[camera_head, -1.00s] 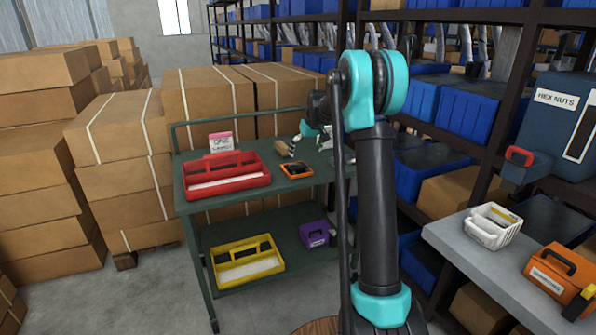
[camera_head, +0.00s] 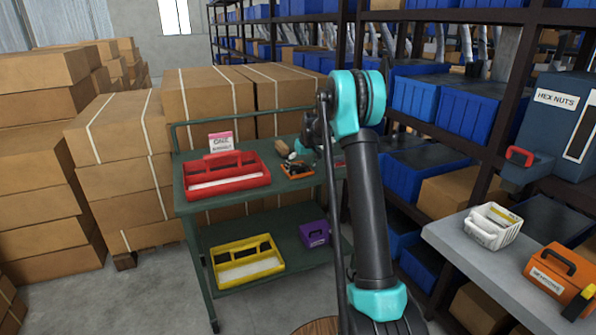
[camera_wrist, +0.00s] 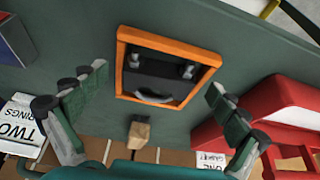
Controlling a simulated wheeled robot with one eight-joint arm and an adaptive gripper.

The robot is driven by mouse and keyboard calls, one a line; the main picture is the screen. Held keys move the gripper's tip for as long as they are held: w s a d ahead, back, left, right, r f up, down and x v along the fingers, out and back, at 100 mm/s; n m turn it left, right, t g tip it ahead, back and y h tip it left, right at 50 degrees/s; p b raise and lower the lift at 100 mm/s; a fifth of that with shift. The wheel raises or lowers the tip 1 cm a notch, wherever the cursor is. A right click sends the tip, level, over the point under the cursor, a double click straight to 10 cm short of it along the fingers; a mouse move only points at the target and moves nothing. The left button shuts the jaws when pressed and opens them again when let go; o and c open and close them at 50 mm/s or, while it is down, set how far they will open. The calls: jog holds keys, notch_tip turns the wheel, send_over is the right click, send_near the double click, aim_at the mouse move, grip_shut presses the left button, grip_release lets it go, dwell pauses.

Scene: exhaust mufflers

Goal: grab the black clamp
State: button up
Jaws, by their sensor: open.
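The black clamp (camera_wrist: 150,78) lies in a shallow orange-rimmed tray (camera_wrist: 122,62) on the top shelf of a green cart. In the head view, the orange tray (camera_head: 284,174) is near the shelf's right end, with dark contents partly covered by my arm. My gripper (camera_wrist: 156,84) is open and empty, its two fingers spread on the left and right of the tray in the wrist view. It appears to be above the tray; the exact height is hard to judge. In the head view my gripper's fingers are small and partly hidden.
A red tray (camera_head: 228,184) stands left of the orange one in the head view. A tan block (camera_wrist: 138,132) and a small sign (camera_wrist: 212,160) are nearby. The lower shelf holds a yellow tray (camera_head: 247,273) and a purple bin (camera_head: 314,234). Stacked cartons (camera_head: 205,100) stand behind the cart.

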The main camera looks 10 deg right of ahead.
jog(key=c, duration=1.8)
jog(key=shift+r, duration=0.1)
